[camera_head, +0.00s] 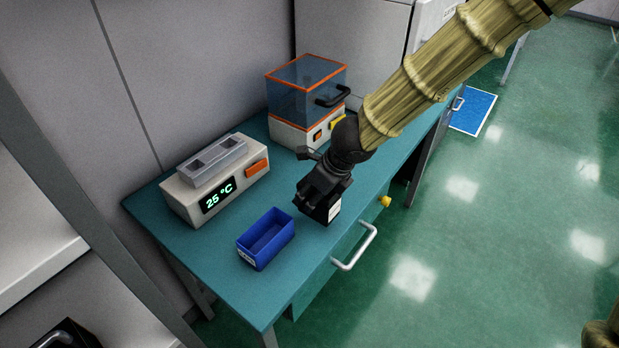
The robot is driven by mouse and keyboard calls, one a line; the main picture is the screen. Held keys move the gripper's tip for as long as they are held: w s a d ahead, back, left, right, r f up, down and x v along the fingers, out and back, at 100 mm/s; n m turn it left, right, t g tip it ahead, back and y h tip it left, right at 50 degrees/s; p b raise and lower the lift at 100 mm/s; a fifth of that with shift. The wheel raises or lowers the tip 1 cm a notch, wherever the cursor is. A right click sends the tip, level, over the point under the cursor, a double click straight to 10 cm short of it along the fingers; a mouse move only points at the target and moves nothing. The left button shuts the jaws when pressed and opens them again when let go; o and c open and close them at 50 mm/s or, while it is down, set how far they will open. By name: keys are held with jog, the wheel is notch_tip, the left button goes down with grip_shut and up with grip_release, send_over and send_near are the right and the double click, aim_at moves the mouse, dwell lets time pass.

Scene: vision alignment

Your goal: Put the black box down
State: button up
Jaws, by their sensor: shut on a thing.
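The black box (326,212) with a white label on its side is under my gripper (318,186), at the front part of the teal table (215,254). My gripper is shut on the black box from above. The fingers and wrist hide much of the box's top. I cannot tell whether the underside of the box touches the table or hangs just above it.
An open blue bin (262,248) stands left of the black box. A heater block reading 25 °C (205,195) stands behind the bin. A machine with a clear orange-edged lid (305,95) stands at the back. A drawer handle (357,250) juts out in front.

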jog(key=w+p, duration=0.1)
jog(key=w, duration=0.2)
jog(key=w+a+p, duration=0.1)
jog(key=w+p, duration=0.1)
jog(key=w, duration=0.1)
jog(key=shift+w+a, duration=0.15)
jog(key=shift+w, duration=0.2)
jog(key=shift+f, duration=1.85)
jog(key=shift+c, duration=0.2)
jog(key=o, duration=1.2)
jog(key=shift+o, duration=0.2)
jog(key=v, duration=1.2)
jog(key=shift+a, duration=0.1)
